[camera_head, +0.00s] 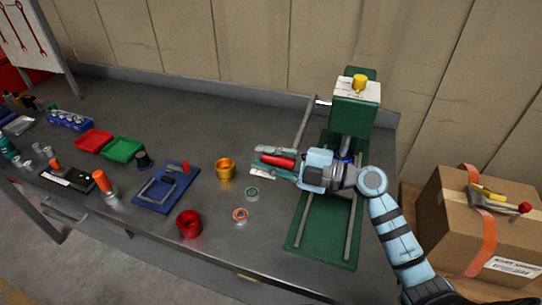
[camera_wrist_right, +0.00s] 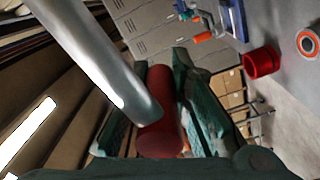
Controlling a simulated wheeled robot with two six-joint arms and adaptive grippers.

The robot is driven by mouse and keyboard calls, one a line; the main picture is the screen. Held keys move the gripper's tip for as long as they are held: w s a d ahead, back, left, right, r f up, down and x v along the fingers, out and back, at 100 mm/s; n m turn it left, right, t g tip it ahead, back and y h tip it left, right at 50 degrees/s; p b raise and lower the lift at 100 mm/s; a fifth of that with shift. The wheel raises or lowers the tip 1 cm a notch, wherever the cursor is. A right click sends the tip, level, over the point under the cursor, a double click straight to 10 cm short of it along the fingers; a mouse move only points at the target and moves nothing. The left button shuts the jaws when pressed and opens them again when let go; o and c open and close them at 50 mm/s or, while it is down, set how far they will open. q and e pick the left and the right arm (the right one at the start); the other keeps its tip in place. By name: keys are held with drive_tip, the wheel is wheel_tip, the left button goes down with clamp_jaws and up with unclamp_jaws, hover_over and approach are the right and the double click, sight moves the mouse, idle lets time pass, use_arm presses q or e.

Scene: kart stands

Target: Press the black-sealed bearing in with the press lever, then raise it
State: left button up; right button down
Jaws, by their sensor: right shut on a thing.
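The green arbor press (camera_head: 356,112) stands at the right of the bench, with a yellow knob on top. Its press lever (camera_head: 308,124) is a grey bar that slopes down to a red grip (camera_head: 277,161). My right gripper (camera_head: 270,162) is shut around the red grip, which also shows between the fingers in the right wrist view (camera_wrist_right: 162,128). I cannot make out the black-sealed bearing; the spot under the ram is hidden by my right gripper and arm. A green-sealed bearing (camera_head: 252,193) and an orange-sealed bearing (camera_head: 240,215) lie on the bench. My left gripper is not in view.
A gold cup (camera_head: 225,168) and a red cup (camera_head: 189,224) stand left of the press. A blue tray (camera_head: 153,199), a red bin (camera_head: 93,139) and a green bin (camera_head: 122,149) are further left. A cardboard box (camera_head: 450,220) stands right of the bench.

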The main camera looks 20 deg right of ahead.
drive_tip(key=shift+f, duration=0.3)
drive_tip(key=c, duration=1.4)
unclamp_jaws()
drive_tip(key=shift+s, duration=0.1)
drive_tip(key=shift+c, duration=0.2)
drive_tip(key=shift+r, duration=0.1)
drive_tip(key=v, duration=1.2)
